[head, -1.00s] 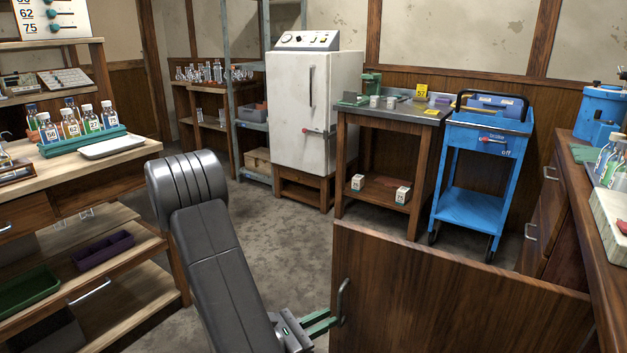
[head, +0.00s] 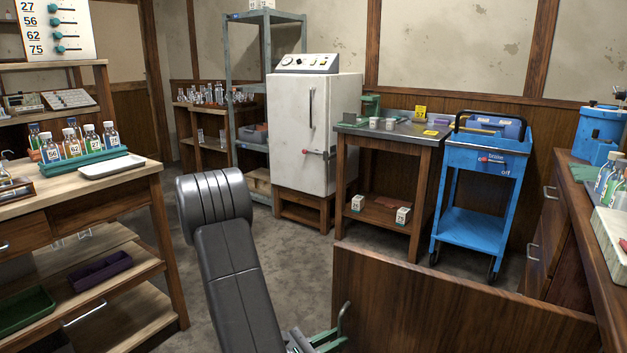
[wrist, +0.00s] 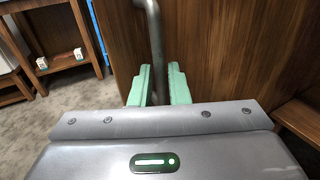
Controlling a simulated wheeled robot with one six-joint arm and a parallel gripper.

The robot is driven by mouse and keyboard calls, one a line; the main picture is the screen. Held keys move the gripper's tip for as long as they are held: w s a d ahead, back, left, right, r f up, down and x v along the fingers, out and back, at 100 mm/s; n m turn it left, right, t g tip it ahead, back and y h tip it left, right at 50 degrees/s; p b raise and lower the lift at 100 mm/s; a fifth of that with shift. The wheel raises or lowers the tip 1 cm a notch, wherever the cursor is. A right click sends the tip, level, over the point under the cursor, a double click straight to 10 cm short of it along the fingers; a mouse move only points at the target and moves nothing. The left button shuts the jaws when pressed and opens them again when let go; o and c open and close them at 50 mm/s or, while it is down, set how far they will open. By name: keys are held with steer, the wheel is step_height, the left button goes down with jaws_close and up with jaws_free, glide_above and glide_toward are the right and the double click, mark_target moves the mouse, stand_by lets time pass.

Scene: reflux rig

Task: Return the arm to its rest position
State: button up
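My gripper (wrist: 160,84) has green fingers, seen in the wrist view on either side of a grey metal bar handle (wrist: 154,40). The handle fills the narrow gap between them, so the gripper looks shut on it. The handle belongs to a brown wooden door panel (wrist: 220,50). In the head view my gripper (head: 322,341) is at the bottom edge, by the handle (head: 344,318) at the left side of the panel (head: 440,300). My dark grey arm reaches down to it. The lower part of the gripper is cut off there.
A wooden bench (head: 120,185) with bottles stands left. A white cabinet (head: 315,130), a metal-topped table (head: 400,136) and a blue cart (head: 480,190) stand behind. A wooden counter (head: 590,215) is right. Open floor (head: 290,265) lies between.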

steer(key=shift+p+v, duration=1.25)
steer(key=shift+v, duration=4.55)
steer(key=shift+b+x, duration=1.4)
steer(key=shift+x, duration=5.4)
